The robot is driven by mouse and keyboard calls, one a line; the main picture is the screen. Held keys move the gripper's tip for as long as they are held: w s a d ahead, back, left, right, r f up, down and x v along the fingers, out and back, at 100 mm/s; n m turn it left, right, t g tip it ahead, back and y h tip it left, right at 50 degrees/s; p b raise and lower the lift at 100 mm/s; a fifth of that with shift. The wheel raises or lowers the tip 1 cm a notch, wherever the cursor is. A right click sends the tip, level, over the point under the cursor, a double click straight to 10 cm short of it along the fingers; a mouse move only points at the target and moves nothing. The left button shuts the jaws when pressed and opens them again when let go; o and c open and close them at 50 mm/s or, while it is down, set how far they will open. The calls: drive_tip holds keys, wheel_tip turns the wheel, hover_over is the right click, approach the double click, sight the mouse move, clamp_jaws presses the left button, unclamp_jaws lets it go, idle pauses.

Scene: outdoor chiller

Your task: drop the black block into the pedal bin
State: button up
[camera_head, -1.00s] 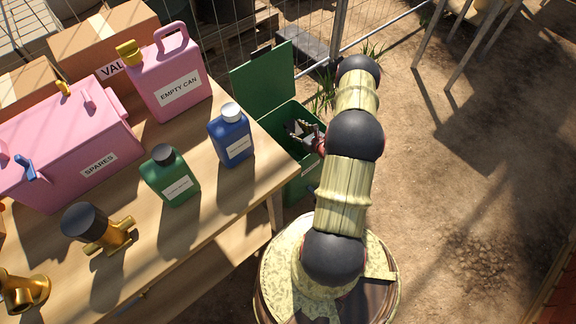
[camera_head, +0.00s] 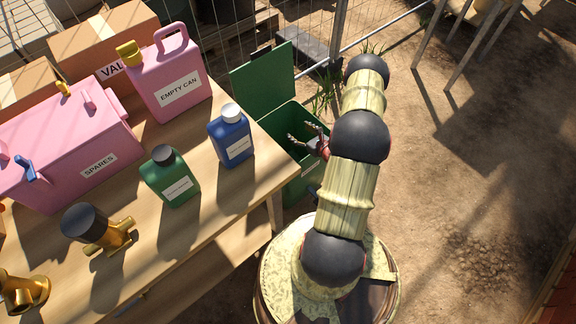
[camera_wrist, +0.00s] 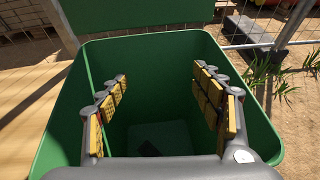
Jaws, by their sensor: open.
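The green pedal bin (camera_head: 303,184) stands right of the table with its lid (camera_head: 264,84) up. My gripper (camera_head: 297,139) is over the bin's mouth, fingers spread and empty. In the wrist view my gripper (camera_wrist: 160,78) is open, its yellow-padded fingers apart inside the outline of the bin's rim (camera_wrist: 76,88). A small dark object, apparently the black block (camera_wrist: 149,149), lies on the bin's floor below the fingers, partly hidden by my gripper's body.
The wooden table (camera_head: 236,207) holds a blue bottle (camera_head: 231,138), a green bottle (camera_head: 171,178), a pink can (camera_head: 172,84), a pink spares box (camera_head: 70,150) and brass fittings (camera_head: 115,236). A wire fence (camera_head: 338,40) runs behind the bin. Bare ground (camera_head: 460,190) lies open to the right.

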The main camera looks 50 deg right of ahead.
drive_tip(key=v, duration=0.9)
drive_tip(key=shift+s+f, duration=0.1)
